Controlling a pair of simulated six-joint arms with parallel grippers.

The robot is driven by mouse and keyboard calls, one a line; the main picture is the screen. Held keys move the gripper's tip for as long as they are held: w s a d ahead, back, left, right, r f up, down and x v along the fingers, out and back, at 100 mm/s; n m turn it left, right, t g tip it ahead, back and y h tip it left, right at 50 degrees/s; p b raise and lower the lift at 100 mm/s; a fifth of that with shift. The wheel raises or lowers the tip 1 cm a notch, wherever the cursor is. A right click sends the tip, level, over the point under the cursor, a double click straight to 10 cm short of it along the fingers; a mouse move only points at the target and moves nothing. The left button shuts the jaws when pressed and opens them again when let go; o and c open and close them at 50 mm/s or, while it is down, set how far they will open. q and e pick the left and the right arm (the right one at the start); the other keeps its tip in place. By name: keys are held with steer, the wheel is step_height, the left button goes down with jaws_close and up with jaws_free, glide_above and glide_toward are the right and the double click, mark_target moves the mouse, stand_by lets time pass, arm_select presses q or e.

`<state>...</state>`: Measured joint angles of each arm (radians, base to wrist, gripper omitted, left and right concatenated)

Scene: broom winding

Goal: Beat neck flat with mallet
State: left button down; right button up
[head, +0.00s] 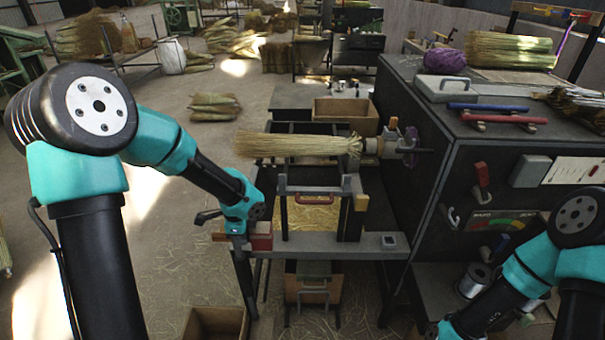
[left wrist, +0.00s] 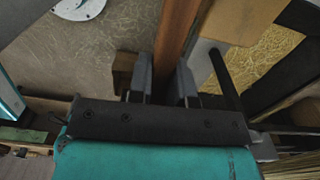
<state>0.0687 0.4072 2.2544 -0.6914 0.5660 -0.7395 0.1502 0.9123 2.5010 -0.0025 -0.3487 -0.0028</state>
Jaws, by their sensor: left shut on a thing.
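The broom (head: 300,145) lies level in the winding machine, bristles to the left. Its neck (head: 354,146) is at the right, by the machine's chuck (head: 385,146). My left gripper (head: 238,240) is low at the front left corner of the work stand, below and left of the broom and apart from it. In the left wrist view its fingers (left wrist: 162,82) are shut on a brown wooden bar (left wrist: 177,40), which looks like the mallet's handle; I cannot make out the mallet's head. My right arm enters at the lower right, and its fingers are out of the frame.
The dark machine cabinet (head: 520,130) fills the right side, with a purple twine ball (head: 444,61) on top. A metal handle frame (head: 318,187) stands in front of the broom. A cardboard box (head: 345,115) is behind. Open floor lies to the left.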

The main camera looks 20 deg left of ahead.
arm_select(q)
steer(key=w+d+f+n, duration=0.1)
steer(key=w+d+n, duration=0.2)
steer(key=w+d, duration=0.5)
steer(key=d, duration=0.4)
steer(key=shift+w+d+f+n, duration=0.25)
steer(key=shift+n, duration=0.15)
